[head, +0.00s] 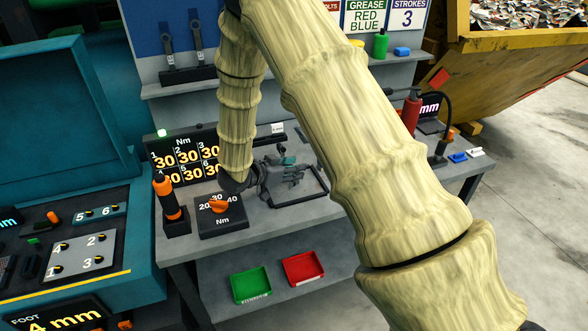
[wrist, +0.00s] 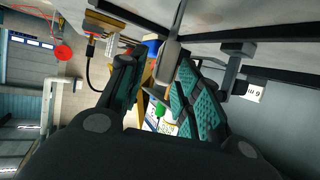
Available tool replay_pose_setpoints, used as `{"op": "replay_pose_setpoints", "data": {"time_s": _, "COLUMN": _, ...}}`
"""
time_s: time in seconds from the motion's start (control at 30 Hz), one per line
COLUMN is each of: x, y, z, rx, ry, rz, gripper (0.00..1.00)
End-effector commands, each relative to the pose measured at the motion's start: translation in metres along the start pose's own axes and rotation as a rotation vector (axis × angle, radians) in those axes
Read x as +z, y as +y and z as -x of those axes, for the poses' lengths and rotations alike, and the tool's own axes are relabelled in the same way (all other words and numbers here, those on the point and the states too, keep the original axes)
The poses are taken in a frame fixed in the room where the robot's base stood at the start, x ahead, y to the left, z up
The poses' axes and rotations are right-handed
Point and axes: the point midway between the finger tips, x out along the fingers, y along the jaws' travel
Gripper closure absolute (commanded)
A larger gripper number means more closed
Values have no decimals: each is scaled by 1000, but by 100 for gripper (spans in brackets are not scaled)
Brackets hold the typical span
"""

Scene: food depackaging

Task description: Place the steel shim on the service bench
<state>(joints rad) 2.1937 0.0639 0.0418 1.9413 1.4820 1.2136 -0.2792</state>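A pale grey piece (wrist: 168,62) shows between the fingers, close to the right one, with a gap to the left one. It may be the steel shim; I cannot tell. No shim can be made out with certainty in the head view, where my arm covers part of the bench.
A dial box (head: 221,217) and an orange-black tool (head: 168,200) stand left of my gripper. A torque display (head: 185,153) is behind. Green (head: 251,284) and red (head: 304,269) trays lie on the lower shelf. A red bottle (head: 411,110) stands at the right.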

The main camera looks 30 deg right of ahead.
Motion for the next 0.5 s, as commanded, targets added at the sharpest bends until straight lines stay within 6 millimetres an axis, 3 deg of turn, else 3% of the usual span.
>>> {"op": "replay_pose_setpoints", "data": {"time_s": 0.5, "x": 2, "y": 0, "z": 86, "rx": -3, "ry": 0, "rz": 0, "gripper": 67}}
